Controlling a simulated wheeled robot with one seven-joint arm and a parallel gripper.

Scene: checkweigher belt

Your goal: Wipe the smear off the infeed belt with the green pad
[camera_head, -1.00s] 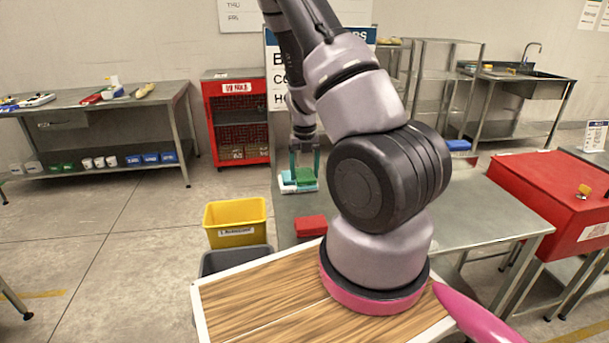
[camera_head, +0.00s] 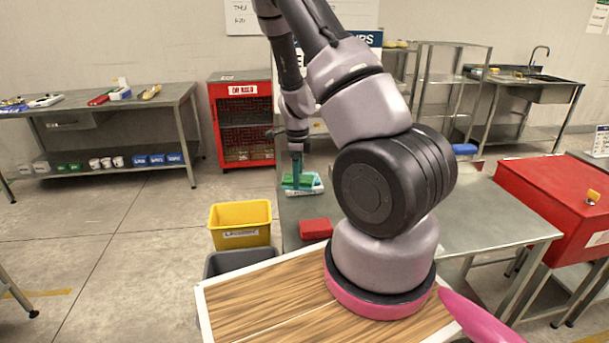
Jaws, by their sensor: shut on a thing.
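My gripper (camera_head: 297,176) points down at the far left end of the grey metal surface (camera_head: 290,213). Its teal fingers are seen nearly edge-on, one hiding the other. They are shut on the green pad (camera_head: 289,181), which is at a white and light-blue tray or packet (camera_head: 316,189). I cannot tell whether the pad touches it or is just above. I cannot make out the smear or tell which part is the infeed belt; my arm covers much of the middle.
A red block (camera_head: 316,229) lies on the metal surface nearer to me. A yellow bin (camera_head: 240,222) and a grey bin (camera_head: 238,261) stand to the left. A red cabinet (camera_head: 555,195) is at the right. A blue item (camera_head: 465,149) lies behind the arm.

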